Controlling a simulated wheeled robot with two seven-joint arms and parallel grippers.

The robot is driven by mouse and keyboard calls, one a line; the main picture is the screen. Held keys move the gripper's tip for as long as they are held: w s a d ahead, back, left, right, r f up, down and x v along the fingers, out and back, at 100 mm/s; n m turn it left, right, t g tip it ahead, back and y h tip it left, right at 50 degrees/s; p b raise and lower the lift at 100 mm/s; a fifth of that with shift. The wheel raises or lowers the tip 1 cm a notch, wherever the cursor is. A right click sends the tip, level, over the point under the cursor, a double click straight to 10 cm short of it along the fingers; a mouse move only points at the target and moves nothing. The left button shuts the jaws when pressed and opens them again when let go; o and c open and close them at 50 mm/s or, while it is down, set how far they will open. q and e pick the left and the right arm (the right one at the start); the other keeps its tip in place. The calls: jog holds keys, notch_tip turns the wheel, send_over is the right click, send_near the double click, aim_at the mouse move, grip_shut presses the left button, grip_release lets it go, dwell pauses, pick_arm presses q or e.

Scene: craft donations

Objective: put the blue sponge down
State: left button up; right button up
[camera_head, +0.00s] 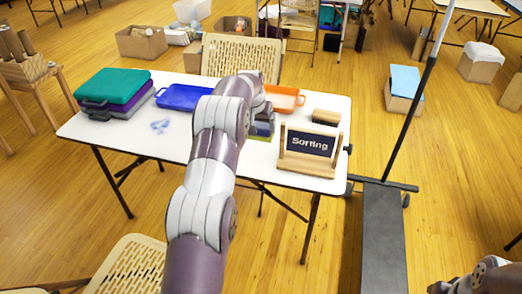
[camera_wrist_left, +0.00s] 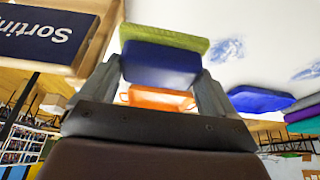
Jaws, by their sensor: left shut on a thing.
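The blue sponge (camera_wrist_left: 160,62) has a green layer on one face. My left gripper (camera_wrist_left: 157,72) is shut on it, with one finger on each side. In the head view the sponge (camera_head: 263,129) shows just right of my left forearm, over the table (camera_head: 180,144) and left of the sign. My arm hides much of the gripper there. I cannot tell whether the sponge touches the table. Of my right arm, only a part shows at the bottom right corner, without clear fingers.
A "Sorting" sign (camera_head: 310,143) on a wooden stand is close right of the sponge, with a brown block (camera_head: 326,117) behind. An orange tray (camera_head: 288,99) and blue tray (camera_head: 185,97) lie at the back. Teal and purple cases (camera_head: 113,87) and clear-blue bits (camera_head: 160,126) are left.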

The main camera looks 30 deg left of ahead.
aim_at(259, 137)
pick_arm(q)
jog(key=f, duration=0.6)
jog(key=shift+w, duration=0.25)
jog(key=shift+s+f, duration=0.1)
jog(key=shift+f, duration=2.25)
jog(key=o, duration=0.9)
jog(key=shift+f, duration=0.15)
jog(key=shift+r, duration=0.35)
jog(key=v, duration=1.1)
jog(key=shift+s+r, duration=0.25)
jog(key=shift+r, duration=0.1)
jog(key=s+d+r+m+g+h, duration=0.1)
jog(key=s+d+m, duration=0.1)
jog(key=s+d, duration=1.15)
jog(key=s, duration=0.4)
jog(key=s+d+g, duration=0.1)
jog(key=s+d, duration=0.2)
jog(key=s, duration=0.3)
jog(key=s+d+f+m+g, duration=0.1)
jog(key=s+d, duration=0.2)
jog(key=s, duration=0.4)
jog(key=shift+d+f, duration=0.1)
jog(key=shift+d, duration=0.15)
